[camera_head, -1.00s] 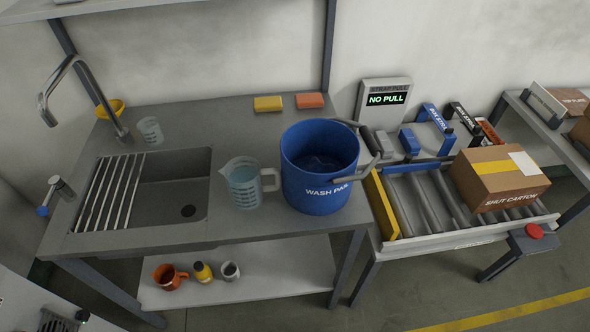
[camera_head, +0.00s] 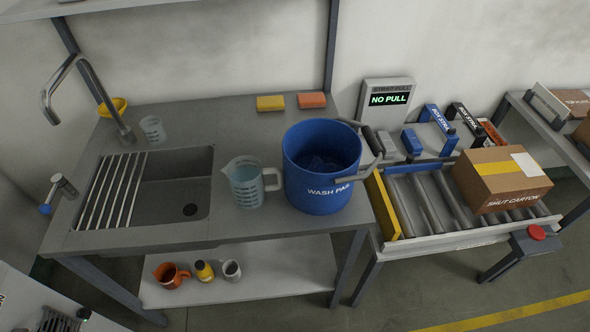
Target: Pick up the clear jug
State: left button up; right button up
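The clear jug (camera_head: 246,185) stands upright on the grey sink bench, between the sink basin and the blue wash pail. It has blue markings, a spout on its left, a pale handle on its right, and bluish contents that look like liquid. Its handle is close to the pail's left side; I cannot tell whether they touch. Neither of my grippers is in view.
The blue wash pail (camera_head: 318,190) stands right of the jug, its handle hanging to the right. The sink basin (camera_head: 180,185) with a rack is at left, under a tall tap (camera_head: 85,75). A small clear cup (camera_head: 152,130) and sponges (camera_head: 270,103) are behind.

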aim_at(245, 175)
jog(key=k+l+z, duration=0.1)
jog(key=l, duration=0.25)
jog(key=k+l+z, duration=0.1)
jog(key=k+l, duration=0.15)
jog(key=k+l+z, duration=0.1)
jog(key=l, duration=0.35)
jog(key=k+l+z, duration=0.1)
jog(key=l, duration=0.3)
jog(key=k, duration=0.1)
